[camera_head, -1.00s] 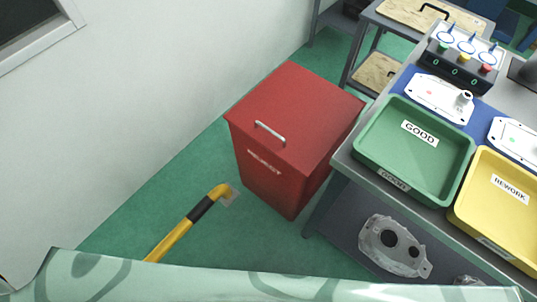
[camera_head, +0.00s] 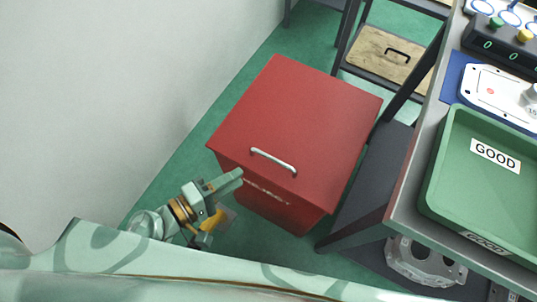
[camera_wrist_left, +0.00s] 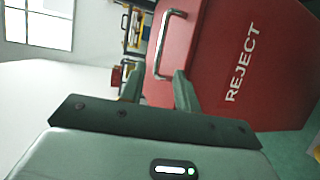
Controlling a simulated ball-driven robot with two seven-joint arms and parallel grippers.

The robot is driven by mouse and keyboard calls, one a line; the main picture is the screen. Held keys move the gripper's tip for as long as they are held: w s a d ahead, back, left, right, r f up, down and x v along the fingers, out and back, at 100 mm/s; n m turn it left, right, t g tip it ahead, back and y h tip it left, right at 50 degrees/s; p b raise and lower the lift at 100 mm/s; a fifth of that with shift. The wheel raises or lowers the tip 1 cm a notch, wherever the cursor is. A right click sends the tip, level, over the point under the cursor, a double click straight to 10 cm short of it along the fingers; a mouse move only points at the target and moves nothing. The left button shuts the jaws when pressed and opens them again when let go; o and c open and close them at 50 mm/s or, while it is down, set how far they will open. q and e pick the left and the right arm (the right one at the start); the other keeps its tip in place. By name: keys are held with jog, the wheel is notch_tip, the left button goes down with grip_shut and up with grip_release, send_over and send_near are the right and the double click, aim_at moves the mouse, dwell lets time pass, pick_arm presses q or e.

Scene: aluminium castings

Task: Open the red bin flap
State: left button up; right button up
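The red bin (camera_head: 262,200) stands on the green floor, marked REJECT on its front. Its flap (camera_head: 300,115) lies flat and shut on top, with a pale bar handle (camera_head: 273,160) near the front edge. My left gripper (camera_head: 237,176) is just left of and in front of the bin, near the flap's front edge and apart from the handle. In the left wrist view, its two fingers (camera_wrist_left: 156,86) are spread with nothing between them. The handle (camera_wrist_left: 167,45) shows beyond the fingertips there, and REJECT reads sideways. My right gripper is not in view.
A workbench (camera_head: 410,190) with a green GOOD tray (camera_head: 432,200) stands right of the bin. A grey casting (camera_head: 425,262) sits beneath it. The wall (camera_head: 110,90) is on the left.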

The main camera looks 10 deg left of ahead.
aim_at(271, 157)
pick_arm(q)
jog(key=x, duration=1)
jog(key=shift+w+d+f, duration=0.1)
jog(key=shift+w+d, duration=0.4)
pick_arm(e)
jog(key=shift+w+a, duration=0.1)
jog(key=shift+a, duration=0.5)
